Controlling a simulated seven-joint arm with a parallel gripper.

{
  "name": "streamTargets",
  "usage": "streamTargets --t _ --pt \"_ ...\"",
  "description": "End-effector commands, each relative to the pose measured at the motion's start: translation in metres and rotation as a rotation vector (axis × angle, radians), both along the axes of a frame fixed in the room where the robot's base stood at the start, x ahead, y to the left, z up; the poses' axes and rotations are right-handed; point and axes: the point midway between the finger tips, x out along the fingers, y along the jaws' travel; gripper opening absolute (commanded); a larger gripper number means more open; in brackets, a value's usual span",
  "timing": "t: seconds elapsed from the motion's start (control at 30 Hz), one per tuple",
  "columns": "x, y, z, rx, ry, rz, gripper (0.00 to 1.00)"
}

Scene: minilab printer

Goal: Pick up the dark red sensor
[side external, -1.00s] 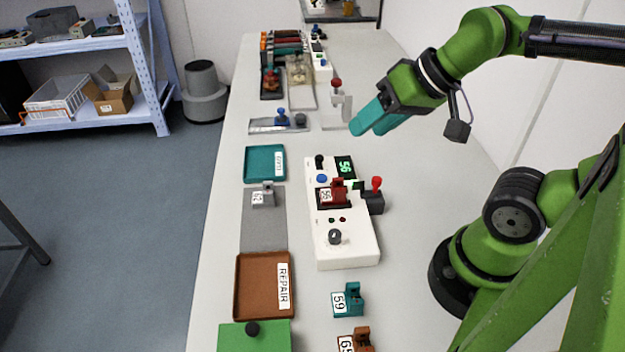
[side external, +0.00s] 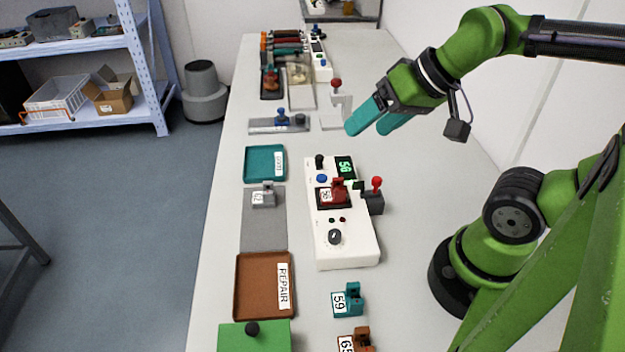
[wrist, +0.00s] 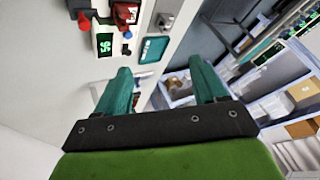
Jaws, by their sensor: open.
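The dark red sensor (side external: 338,190) sits in the dark socket on the white test box (side external: 343,245), just below its green display. A white number label is on its left side. In the wrist view the dark red sensor (wrist: 125,12) is at the top edge, partly cut off, beside the lit display. My gripper (side external: 368,121) is open and empty. It is in the air above the table, behind the box in the side view and well apart from the sensor. Its teal fingers (wrist: 160,85) also show in the wrist view with nothing between them.
A red-knobbed lever (side external: 376,190) stands at the box's right side, close to the sensor. A grey sensor (side external: 264,196) is left on a grey mat. A teal tray (side external: 248,176), a brown REPAIR tray (side external: 238,290) and a teal sensor (side external: 350,300) are nearby. A red-knobbed stand (side external: 337,100) is behind.

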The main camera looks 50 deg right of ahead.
Motion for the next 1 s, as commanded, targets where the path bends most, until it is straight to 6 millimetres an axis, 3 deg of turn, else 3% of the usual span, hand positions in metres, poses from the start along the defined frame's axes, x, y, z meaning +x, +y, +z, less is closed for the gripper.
streamTargets --t 0.37,0.53,0.67,0.8,1.0 --pt "0.001 0.002 -0.006 0.000 0.026 0.007 0.77" --pt "0.024 0.004 -0.016 -0.054 0.140 0.079 0.77" --pt "0.050 0.003 -0.025 -0.205 0.276 0.318 0.77" --pt "0.075 -0.001 -0.034 -0.374 0.408 0.666 0.77" --pt "0.085 -0.008 -0.025 -0.494 0.461 0.997 0.77"
